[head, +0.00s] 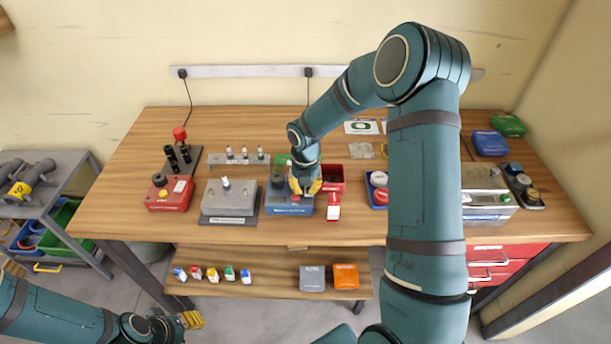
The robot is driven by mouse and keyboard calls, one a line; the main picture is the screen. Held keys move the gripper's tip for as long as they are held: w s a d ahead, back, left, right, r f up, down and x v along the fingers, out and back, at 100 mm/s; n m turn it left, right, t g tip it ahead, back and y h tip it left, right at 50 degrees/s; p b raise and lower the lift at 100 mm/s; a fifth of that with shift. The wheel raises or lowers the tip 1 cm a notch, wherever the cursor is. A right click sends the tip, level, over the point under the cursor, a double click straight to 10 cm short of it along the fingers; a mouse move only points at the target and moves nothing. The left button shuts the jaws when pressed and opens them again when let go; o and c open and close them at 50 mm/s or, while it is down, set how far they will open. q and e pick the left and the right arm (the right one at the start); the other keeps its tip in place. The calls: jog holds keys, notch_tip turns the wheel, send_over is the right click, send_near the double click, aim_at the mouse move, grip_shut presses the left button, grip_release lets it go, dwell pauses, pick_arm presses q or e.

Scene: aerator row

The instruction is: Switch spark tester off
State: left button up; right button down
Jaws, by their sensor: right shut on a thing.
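A blue box-shaped device (284,208) stands near the front edge of the wooden bench, with a dark round part on its left side and a small label on its front. It looks like the spark tester, but I cannot read the label. My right gripper (305,190) reaches down from above onto the right part of its top. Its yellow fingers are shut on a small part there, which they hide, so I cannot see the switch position. My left gripper (193,320) hangs low at the bottom left, away from the bench; its opening is unclear.
Small bottles (211,274) stand on the lower shelf (260,287).

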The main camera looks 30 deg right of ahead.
jog(key=shift+f, duration=0.75)
jog(key=shift+s+f, duration=0.1)
jog(key=shift+f, duration=0.3)
jog(key=shift+r, duration=0.2)
jog(key=shift+r+p, duration=0.6)
jog(key=shift+r, duration=0.15)
